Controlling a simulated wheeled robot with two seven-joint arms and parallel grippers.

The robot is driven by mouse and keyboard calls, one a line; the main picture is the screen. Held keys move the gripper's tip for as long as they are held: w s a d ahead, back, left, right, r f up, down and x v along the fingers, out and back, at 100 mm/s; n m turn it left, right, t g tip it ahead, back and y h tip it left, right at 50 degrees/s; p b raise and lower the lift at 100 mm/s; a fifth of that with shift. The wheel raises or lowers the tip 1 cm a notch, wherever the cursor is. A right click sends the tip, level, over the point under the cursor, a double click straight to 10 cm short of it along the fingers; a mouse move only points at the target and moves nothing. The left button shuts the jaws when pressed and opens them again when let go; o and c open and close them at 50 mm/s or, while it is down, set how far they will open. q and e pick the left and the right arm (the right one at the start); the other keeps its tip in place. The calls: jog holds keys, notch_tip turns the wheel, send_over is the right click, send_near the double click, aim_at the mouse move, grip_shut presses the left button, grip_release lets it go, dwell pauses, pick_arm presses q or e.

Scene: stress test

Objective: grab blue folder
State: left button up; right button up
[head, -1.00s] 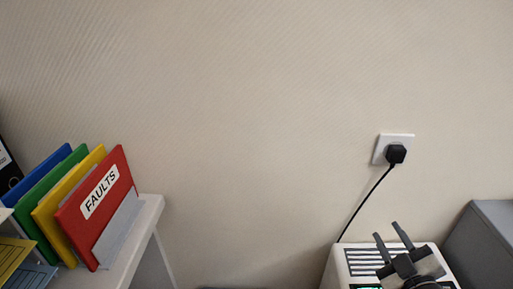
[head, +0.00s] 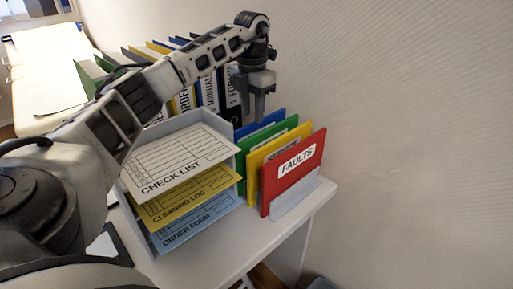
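The blue folder (head: 270,122) stands upright at the back of a row of coloured folders, mostly hidden behind the green folder (head: 280,136). The yellow folder (head: 276,143) and the red "FAULTS" folder (head: 293,172) stand in front of these. My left gripper (head: 254,117) points down, its fingertips close to the top edge of the blue folder near its left end. A gap shows between the two fingers, with nothing seen between them. I cannot tell whether the tips touch the folder. My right gripper is out of view.
A grey tray stack (head: 231,152) with check list, cleaning log and order form papers stands left of the folders. Several binders (head: 207,92) stand behind. The folders sit near the right end of the white shelf (head: 240,245); the wall is close on the right.

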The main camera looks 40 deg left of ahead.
aim_at(255, 129)
pick_arm(q)
jog(key=shift+w+f, duration=0.25)
jog(key=shift+f, duration=1.45)
jog(key=shift+w+f, duration=0.2)
jog(key=shift+f, duration=1.5)
grip_shut()
